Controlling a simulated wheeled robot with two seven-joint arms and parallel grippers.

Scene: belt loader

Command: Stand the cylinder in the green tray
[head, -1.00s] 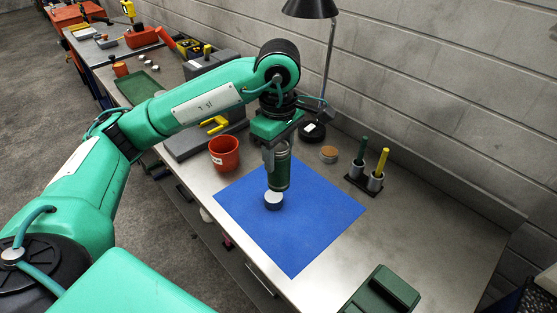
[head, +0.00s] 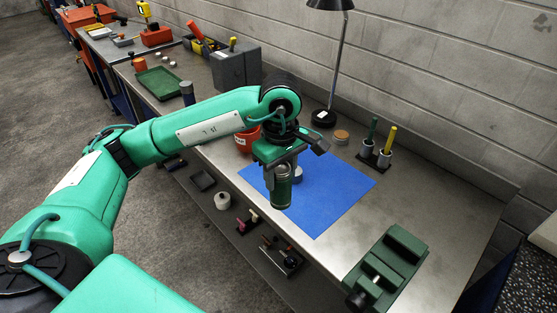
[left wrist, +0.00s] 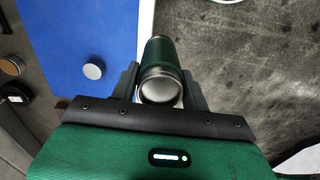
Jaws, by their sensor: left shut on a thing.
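The dark green cylinder (head: 281,192) has a bare metal end and hangs roughly upright in my left gripper (head: 281,172). The gripper is shut on it, and it overlaps the front edge of the blue mat in the head view. In the left wrist view, the cylinder (left wrist: 162,60) sits between the fingers (left wrist: 161,82), with the mat to its left and the floor to its right. The green tray (head: 160,83) lies flat and looks empty, far back on the left part of the bench. My right gripper is not in view.
The blue mat (head: 335,190) carries a small white-topped disc (left wrist: 94,69). A red pot (head: 243,141) is partly behind my arm. A dark cylindrical thing (head: 187,93) stands beside the tray, near a grey box (head: 236,66). A lamp (head: 335,60), a pen holder and a green vise (head: 390,268) are right.

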